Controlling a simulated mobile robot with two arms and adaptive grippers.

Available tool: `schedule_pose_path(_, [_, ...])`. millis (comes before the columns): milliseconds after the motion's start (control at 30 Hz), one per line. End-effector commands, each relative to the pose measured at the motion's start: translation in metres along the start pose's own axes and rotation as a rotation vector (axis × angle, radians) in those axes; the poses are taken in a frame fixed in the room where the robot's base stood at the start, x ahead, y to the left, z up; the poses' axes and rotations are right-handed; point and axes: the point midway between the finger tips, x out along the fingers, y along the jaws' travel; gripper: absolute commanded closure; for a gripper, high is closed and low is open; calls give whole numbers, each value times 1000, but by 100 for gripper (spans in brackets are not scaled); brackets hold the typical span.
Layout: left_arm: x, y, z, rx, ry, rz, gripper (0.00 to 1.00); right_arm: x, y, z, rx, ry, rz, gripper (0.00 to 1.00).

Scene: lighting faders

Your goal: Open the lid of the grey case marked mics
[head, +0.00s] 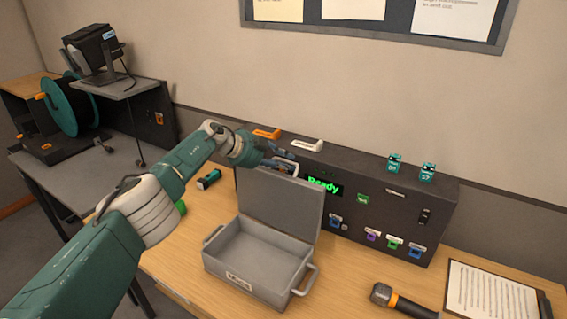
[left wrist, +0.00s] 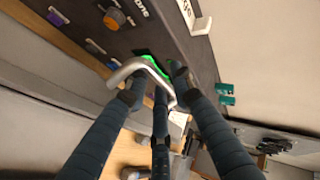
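The grey case (head: 256,262) sits on the wooden table with its lid (head: 281,203) standing up, so its empty inside shows. A label on its front is too small to read for certain. My left gripper (head: 282,160) is at the top edge of the raised lid. In the left wrist view its fingers (left wrist: 157,88) are around the lid's metal handle (left wrist: 143,65). How firmly they close on it is not clear. My right gripper is in neither view.
A dark console (head: 388,215) with a green "Ready" display stands close behind the case. A microphone (head: 400,300) and a clipboard (head: 490,292) lie at the right. A green-black object (head: 208,179) lies left of the lid.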

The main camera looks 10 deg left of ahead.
Motion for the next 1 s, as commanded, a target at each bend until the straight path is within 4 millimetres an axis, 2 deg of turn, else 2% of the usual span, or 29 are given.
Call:
schedule_pose_path(33, [-1,1,2,0,-3,1,76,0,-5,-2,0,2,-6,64])
schedule_pose_path(267, [-11,0,5,2,-6,0,76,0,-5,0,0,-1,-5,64])
schedule_pose_path(500, [-32,2,2,3,-3,2,76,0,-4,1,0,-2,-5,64])
schedule_pose_path(800, [-87,1,1,3,-3,1,76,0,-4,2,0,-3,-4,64])
schedule_pose_path(1000, [-113,0,0,1,-1,1,76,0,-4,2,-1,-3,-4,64])
